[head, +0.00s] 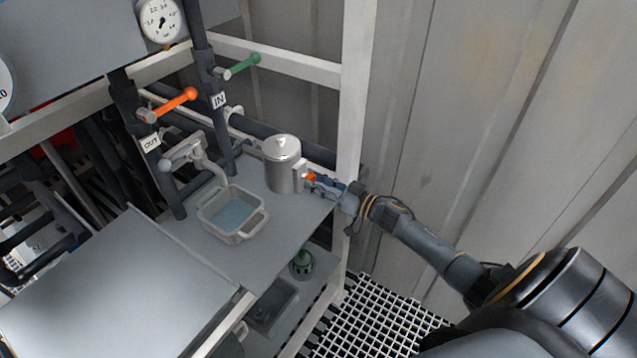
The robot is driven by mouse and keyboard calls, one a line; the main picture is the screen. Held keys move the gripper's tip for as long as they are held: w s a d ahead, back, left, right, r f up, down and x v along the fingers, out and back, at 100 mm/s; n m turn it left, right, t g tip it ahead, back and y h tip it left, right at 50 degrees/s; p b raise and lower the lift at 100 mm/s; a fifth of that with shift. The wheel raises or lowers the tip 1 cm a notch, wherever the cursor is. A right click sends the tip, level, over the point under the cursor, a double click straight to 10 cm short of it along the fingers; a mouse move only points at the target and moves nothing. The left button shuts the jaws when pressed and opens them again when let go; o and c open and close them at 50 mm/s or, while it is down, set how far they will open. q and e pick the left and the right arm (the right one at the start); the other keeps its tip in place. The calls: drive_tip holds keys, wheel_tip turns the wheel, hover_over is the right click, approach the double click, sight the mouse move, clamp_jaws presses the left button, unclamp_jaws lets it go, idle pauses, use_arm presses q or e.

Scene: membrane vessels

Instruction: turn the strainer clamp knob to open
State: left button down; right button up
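The strainer is a silvery upright cylinder (283,169) with a domed lid, standing on the grey shelf near the middle of the head view. The orange-red clamp knob (309,177) is on its right side, beside a pale bracket. My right gripper (316,181) reaches in from the right with its fingertips at the knob. The fingers are small here, and I cannot tell whether they are closed on the knob or only around it. My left gripper is not in view.
A grey basin with bluish liquid (232,213) stands left of the strainer, under a tap. Pipes with an orange lever (176,102) and a green lever (242,66) rise behind. A white frame post (354,100) stands close to my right gripper.

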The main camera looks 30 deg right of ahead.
drive_tip(key=shift+n, duration=0.4)
clamp_jaws()
drive_tip(key=n+b, duration=0.2)
drive_tip(key=n, duration=0.3)
drive_tip(key=shift+f+n, duration=0.1)
drive_tip(key=shift+n, duration=0.2)
drive_tip(key=n+b, duration=0.2)
drive_tip(key=n, duration=0.3)
drive_tip(key=n+b, duration=0.3)
drive_tip(key=n, duration=0.3)
drive_tip(key=shift+n, duration=0.4)
drive_tip(key=n+b, duration=0.3)
drive_tip(key=n, duration=0.2)
drive_tip(key=shift+n, duration=0.4)
drive_tip(key=shift+b, duration=0.3)
drive_tip(key=o, duration=1.1)
unclamp_jaws()
drive_tip(key=shift+s+d, duration=0.1)
